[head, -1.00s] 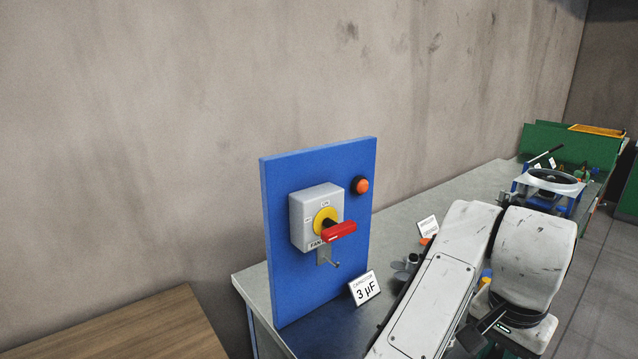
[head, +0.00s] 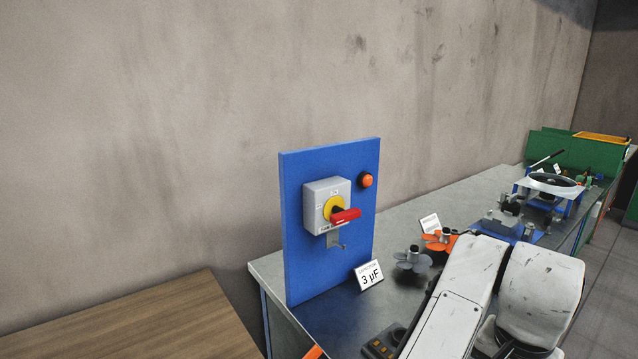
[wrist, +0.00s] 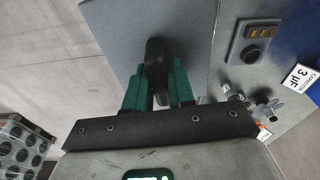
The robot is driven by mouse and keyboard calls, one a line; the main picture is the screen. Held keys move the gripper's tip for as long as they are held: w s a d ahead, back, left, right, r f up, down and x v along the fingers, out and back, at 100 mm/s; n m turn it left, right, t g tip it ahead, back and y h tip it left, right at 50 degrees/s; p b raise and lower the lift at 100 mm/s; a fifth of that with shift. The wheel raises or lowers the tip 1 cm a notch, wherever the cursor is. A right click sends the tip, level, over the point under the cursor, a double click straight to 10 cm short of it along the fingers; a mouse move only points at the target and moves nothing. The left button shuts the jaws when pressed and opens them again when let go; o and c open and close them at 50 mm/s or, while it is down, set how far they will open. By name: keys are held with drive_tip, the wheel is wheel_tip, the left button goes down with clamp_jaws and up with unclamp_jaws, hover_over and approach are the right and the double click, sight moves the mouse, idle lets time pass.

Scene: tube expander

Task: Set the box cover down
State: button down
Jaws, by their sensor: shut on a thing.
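The box cover (wrist: 130,22) is a flat grey plate with a dark knob (wrist: 156,62) in the wrist view. My gripper (wrist: 158,90) has its green fingers closed on either side of that knob. The plate extends beyond the fingers at the top of the view. I cannot tell how high it is above what lies below. In the head view my white arm reaches down at the lower right, and the cover does not show there.
The grey bench (head: 410,215) holds a blue panel (head: 300,255) with a red switch (head: 345,215), a 3 µF sign (head: 369,275), a grey fan (head: 412,260) and an orange fan (head: 440,240). A dark control box (head: 382,342) sits near the arm. A wooden table (head: 150,320) stands at left.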

drive_tip(key=s+a+f+n, duration=0.1)
drive_tip(key=a+f+n, duration=0.1)
drive_tip(key=f, duration=0.6)
drive_tip(key=s+a+f+n, duration=0.1)
drive_tip(key=f+n, duration=0.3)
drive_tip(key=f, duration=0.5)
drive_tip(key=s+a+f+n+y, duration=0.1)
drive_tip(key=s+a+f+n, duration=0.1)
drive_tip(key=f, duration=0.6)
drive_tip(key=shift+a+f+n+t, duration=0.3)
drive_tip(key=shift+a+f+n, duration=0.1)
drive_tip(key=shift+a+n, duration=0.45)
drive_tip(key=shift+d, duration=0.15)
drive_tip(key=shift+s+a+f, duration=0.2)
drive_tip(key=shift+s+a, duration=0.05)
drive_tip(key=shift+s, duration=0.05)
